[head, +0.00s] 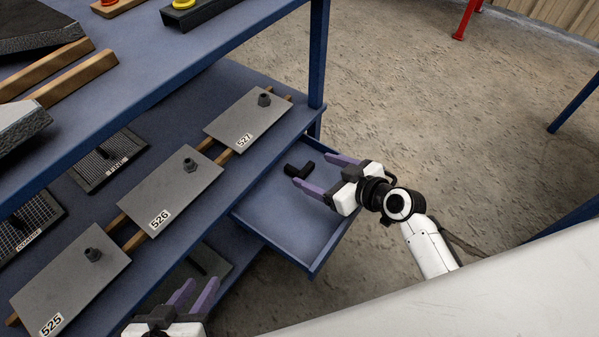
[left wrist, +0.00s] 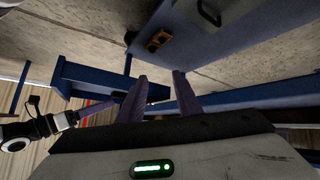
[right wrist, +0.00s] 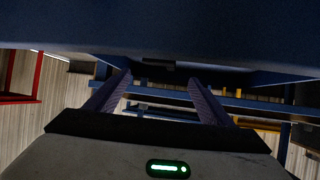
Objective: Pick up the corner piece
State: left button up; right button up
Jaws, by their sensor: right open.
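The corner piece appears to be the small black angled block (head: 299,170) at the back of the open blue drawer (head: 317,268), in the head view. My right gripper (head: 320,173) is open and empty, over the drawer's right side. Its fingers point left toward the block, one on each side of the line to it; I cannot tell any contact. In the right wrist view the fingers (right wrist: 162,78) are apart, with a dark shape beyond them that I cannot identify. My left gripper (head: 198,284) is open and empty at the bottom of the head view, and its fingers also show apart in the left wrist view (left wrist: 159,76).
Grey plates labelled 525 (head: 62,290), 526 (head: 160,195) and 527 (head: 240,122) lie on wooden strips on the blue bench left of the drawer. A blue upper shelf (head: 215,45) and its post (head: 318,60) stand above. Open floor (head: 430,110) lies to the right.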

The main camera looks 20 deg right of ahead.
aim_at(305, 169)
jog(key=b+x, duration=0.2)
jog(key=x, duration=0.4)
jog(key=shift+d+f, duration=0.1)
jog(key=shift+f, duration=0.15)
pick_arm(q)
jog(key=shift+w+d+f+m+g, duration=0.35)
jog(key=shift+d+f+g, duration=0.15)
jog(key=shift+d+f, duration=0.25)
pick_arm(e)
jog(key=c, duration=1.1)
